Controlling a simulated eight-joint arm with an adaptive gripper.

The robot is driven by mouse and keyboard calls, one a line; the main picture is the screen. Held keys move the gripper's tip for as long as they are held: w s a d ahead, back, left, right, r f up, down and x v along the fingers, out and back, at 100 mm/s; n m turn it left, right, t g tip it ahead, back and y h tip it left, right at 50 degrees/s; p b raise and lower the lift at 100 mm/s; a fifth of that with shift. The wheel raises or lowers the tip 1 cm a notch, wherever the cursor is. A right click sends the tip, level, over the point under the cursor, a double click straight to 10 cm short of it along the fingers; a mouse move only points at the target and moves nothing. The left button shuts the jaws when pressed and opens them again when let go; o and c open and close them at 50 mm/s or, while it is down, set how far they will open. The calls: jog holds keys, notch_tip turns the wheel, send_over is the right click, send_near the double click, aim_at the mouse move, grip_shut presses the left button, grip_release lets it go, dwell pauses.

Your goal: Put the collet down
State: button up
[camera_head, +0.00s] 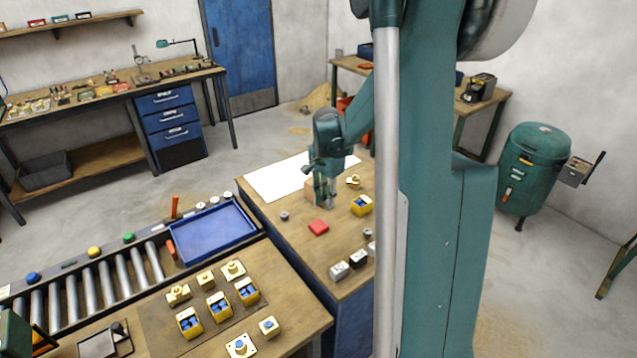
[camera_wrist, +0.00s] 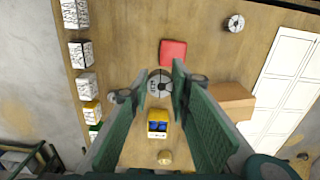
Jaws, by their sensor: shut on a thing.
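My gripper (camera_head: 325,205) points down over the wooden bench (camera_head: 262,208). In the wrist view its two green fingers (camera_wrist: 160,82) close on a round grey collet (camera_wrist: 160,86) with dark markings, which sits between the fingertips. In the head view the collet cannot be made out between the fingers. I cannot tell whether it touches the bench top. A similar round grey piece (camera_wrist: 235,23) stands apart on the bench, also seen in the head view (camera_head: 284,215).
A red block (camera_wrist: 172,52) lies close to the fingertips. A yellow box with blue contents (camera_wrist: 157,125), a brass piece (camera_wrist: 165,157) and a brown block (camera_wrist: 232,98) are nearby. A white sheet (camera_head: 275,179) covers the back. Small boxes (camera_head: 340,271) line one edge. Bare wood lies around the red block.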

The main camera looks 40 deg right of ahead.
jog(key=w+d+r+p, duration=0.2)
jog(key=w+d, duration=0.2)
jog(key=w, duration=0.4)
jog(key=w+d+r+p, duration=0.2)
jog(key=w+d, duration=0.3)
jog(key=w, duration=0.4)
jog(key=shift+r+m, duration=0.4)
jog(key=shift+r, duration=0.45)
jog(key=shift+d, duration=0.1)
jog(key=shift+f+p, duration=0.35)
jog(key=shift+f, duration=2.75)
jog(key=shift+f, duration=0.15)
jog(key=shift+f, duration=1.75)
jog(key=shift+f, duration=0.2)
jog(key=o, duration=0.9)
jog(key=shift+o, duration=0.2)
